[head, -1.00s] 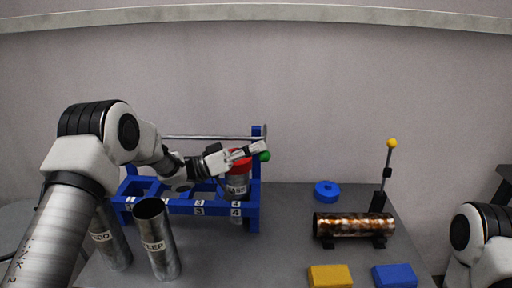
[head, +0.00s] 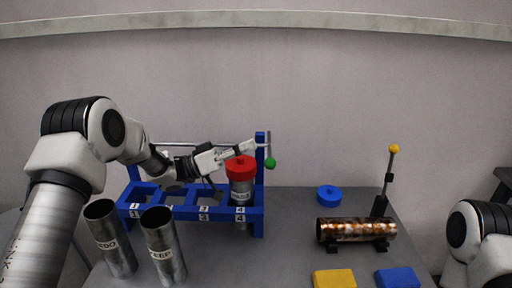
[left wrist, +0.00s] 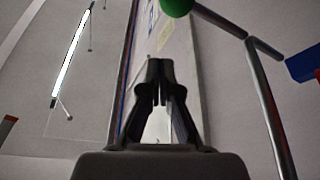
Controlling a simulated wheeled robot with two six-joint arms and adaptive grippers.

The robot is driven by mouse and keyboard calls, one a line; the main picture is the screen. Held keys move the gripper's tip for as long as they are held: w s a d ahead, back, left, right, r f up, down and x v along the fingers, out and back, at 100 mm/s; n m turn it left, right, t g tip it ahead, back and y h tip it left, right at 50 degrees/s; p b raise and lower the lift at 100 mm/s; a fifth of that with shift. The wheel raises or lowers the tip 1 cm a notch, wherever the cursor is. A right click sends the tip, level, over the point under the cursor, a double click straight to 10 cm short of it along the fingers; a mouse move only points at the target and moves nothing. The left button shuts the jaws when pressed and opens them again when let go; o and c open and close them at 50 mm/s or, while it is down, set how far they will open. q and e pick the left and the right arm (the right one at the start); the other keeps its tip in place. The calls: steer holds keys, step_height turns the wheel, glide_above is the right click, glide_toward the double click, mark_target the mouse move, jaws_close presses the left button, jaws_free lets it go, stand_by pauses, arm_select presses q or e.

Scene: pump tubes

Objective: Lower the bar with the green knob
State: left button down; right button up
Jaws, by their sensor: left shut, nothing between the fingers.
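The blue rack (head: 185,211) has numbered slots and stands at the left of the table. A thin metal bar (head: 210,145) runs across its back, level with the upper part of the right post. The green knob (head: 270,163) hangs on a short rod at the bar's right end. In the left wrist view the knob (left wrist: 176,6) is at the top edge and the bar (left wrist: 266,100) passes at the right. My left gripper (head: 248,146) is shut and empty, left of the knob and apart from it, above the red-capped tube (head: 241,182) in slot 4. My right gripper is out of view.
Two open metal tubes (head: 110,240) (head: 163,245) lean before the rack. To the right are a blue ring (head: 329,195), a rusty tube (head: 355,230) on a stand, a yellow-knobbed lever (head: 388,180), and yellow (head: 334,279) and blue (head: 397,278) blocks.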

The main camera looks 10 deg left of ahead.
arm_select(q)
steer(key=v, duration=0.6)
steer(key=shift+w+b, duration=0.25)
steer(key=shift+b, duration=0.05)
steer(key=shift+a, duration=0.1)
